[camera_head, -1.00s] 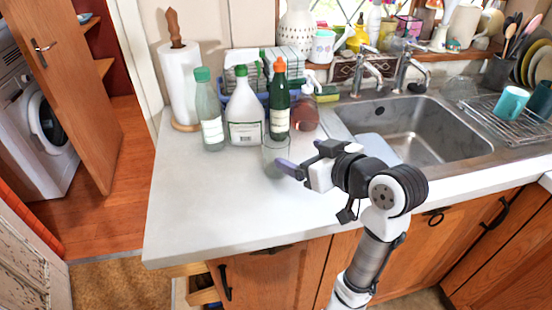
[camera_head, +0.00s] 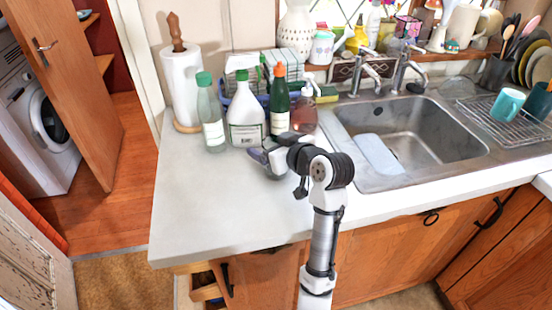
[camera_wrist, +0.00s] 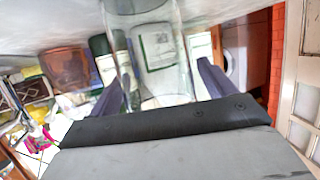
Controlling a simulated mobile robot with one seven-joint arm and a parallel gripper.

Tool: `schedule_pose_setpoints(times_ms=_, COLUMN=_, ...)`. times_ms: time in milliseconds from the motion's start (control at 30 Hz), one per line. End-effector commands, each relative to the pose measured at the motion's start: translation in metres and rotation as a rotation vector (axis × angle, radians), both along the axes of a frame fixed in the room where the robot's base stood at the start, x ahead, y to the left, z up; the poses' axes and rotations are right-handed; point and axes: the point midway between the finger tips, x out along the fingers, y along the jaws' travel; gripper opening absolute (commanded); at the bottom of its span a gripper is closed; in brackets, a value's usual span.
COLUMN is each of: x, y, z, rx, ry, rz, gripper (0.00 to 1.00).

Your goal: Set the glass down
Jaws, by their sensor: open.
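The clear glass (camera_wrist: 160,45) is between the two dark fingers of my gripper (camera_wrist: 165,75) in the wrist view, which is tipped so the counter lies at the top. The fingers are spread on either side of the glass. In the head view my gripper (camera_head: 262,157) is low over the counter (camera_head: 205,205), in front of the bottles. It hides most of the glass there. The foot of the glass is not clearly seen, so I cannot tell exactly how it meets the counter.
A clear green-capped bottle (camera_head: 211,120), a white spray bottle (camera_head: 245,118), a dark green bottle (camera_head: 279,105) and a reddish-brown soap bottle (camera_head: 304,112) stand close behind. The sink (camera_head: 430,130) is to the right. The counter's front left is clear.

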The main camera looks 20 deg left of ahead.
Motion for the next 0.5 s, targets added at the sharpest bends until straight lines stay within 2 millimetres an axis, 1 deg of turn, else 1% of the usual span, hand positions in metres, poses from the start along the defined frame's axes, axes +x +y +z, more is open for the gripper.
schedule_pose_setpoints(times_ms=167, x=0.0003, y=0.0004, z=-0.0004, rx=0.0, ry=-0.001, rz=0.0, gripper=0.83)
schedule_pose_setpoints(times_ms=200, x=0.0002, y=0.0003, z=-0.0004, rx=0.001, ry=-0.001, rz=0.0, gripper=0.81)
schedule_pose_setpoints(times_ms=500, x=0.0001, y=0.0002, z=-0.0001, rx=0.001, ry=-0.001, rz=0.0, gripper=0.42)
